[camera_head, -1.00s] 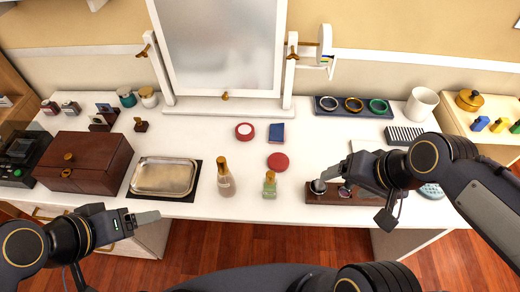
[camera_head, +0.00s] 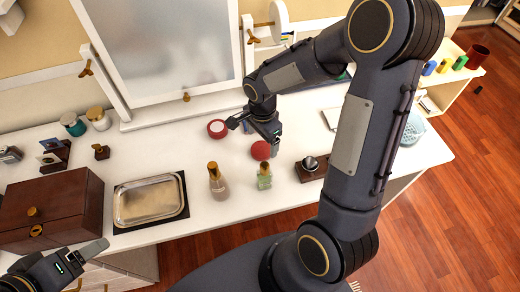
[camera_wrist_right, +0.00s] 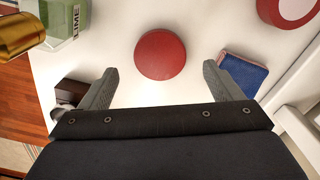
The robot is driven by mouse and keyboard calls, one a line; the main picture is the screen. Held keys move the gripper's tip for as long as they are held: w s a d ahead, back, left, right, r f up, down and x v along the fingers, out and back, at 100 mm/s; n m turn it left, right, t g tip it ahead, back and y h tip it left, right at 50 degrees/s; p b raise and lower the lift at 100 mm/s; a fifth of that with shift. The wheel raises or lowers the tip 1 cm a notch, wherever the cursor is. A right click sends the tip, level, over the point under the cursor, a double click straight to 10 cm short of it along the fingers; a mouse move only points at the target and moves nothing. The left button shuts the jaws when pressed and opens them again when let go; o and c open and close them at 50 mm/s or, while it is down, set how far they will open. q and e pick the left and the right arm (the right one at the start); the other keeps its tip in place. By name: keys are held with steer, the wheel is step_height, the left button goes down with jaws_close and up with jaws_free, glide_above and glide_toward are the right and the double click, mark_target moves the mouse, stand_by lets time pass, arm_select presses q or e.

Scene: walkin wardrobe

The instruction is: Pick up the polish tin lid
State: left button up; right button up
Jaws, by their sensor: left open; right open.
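The polish tin lid (camera_head: 261,150) is a plain red disc lying flat on the white dressing table. In the right wrist view the lid (camera_wrist_right: 160,55) lies ahead of the gap between my fingers, apart from both. My right gripper (camera_head: 254,137) is open and empty, just beside the lid in the head view; its spread fingers (camera_wrist_right: 160,70) show in the wrist view. The red tin (camera_head: 217,128), with a pale centre, sits behind and left of the lid; its edge (camera_wrist_right: 291,10) shows at the wrist view's top right. My left gripper (camera_head: 95,250) is open and empty by the wooden box.
A green bottle (camera_head: 264,176) stands just in front of the lid, with a pinkish bottle (camera_head: 218,184) to its left. A blue booklet (camera_wrist_right: 243,74) lies beside one right finger. A metal tray (camera_head: 150,202) and wooden box (camera_head: 50,208) are at left. The mirror (camera_head: 165,45) stands behind.

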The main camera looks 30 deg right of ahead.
mark_target(262, 149)
steer(key=shift+f, duration=1.95)
steer(key=c, duration=1.1)
